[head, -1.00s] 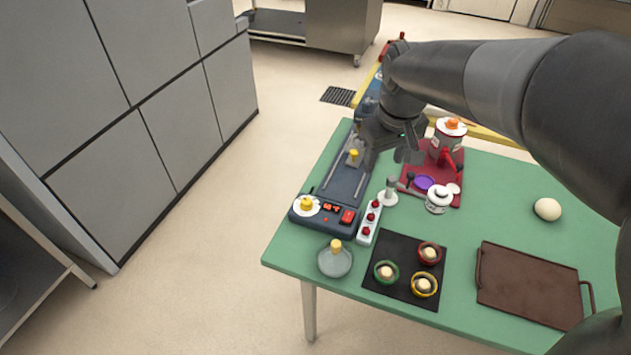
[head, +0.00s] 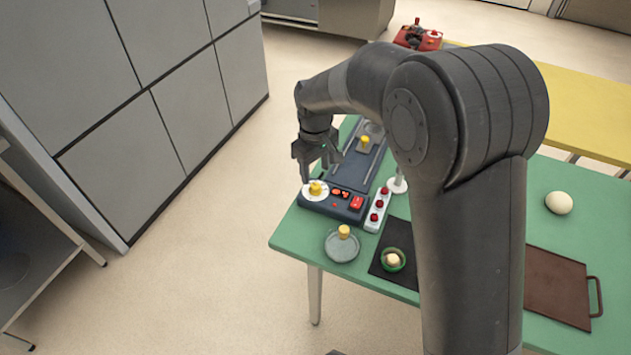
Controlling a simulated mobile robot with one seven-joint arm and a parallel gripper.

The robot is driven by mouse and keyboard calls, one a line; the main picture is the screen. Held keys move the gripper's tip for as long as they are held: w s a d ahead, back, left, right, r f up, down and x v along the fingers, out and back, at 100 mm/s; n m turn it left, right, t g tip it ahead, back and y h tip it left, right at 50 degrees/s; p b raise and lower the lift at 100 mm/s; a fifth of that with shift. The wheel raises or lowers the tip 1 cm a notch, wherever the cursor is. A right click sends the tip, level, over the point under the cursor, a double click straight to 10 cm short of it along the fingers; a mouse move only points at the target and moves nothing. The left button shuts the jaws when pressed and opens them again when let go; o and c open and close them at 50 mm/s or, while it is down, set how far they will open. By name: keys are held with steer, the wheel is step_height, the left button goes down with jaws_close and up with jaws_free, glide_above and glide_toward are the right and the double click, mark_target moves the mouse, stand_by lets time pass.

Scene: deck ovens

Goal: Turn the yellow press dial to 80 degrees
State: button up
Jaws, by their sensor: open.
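The yellow press dial (head: 315,187) sits on a white round plate at the front left corner of the dark blue press (head: 340,207), on the green table. Red digits and a red button show on the press beside the dial. My gripper (head: 316,178) is open and points down just above and behind the dial, with its fingers apart. Whether a finger touches the dial cannot be told. The dial's exact angle is too small to read.
A white strip with red buttons (head: 377,209) stands right of the press. A glass-like dish with a yellow knob (head: 342,245) is in front. A black mat (head: 390,273) with a green-rimmed bowl, a brown tray (head: 556,285) and a pale ball (head: 558,203) lie farther right.

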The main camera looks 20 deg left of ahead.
mark_target(315, 185)
step_height(315, 185, down, 5)
steer(key=shift+f, duration=0.2)
steer(key=shift+c, duration=0.5)
steer(key=c, duration=0.9)
steer(key=shift+o, duration=0.2)
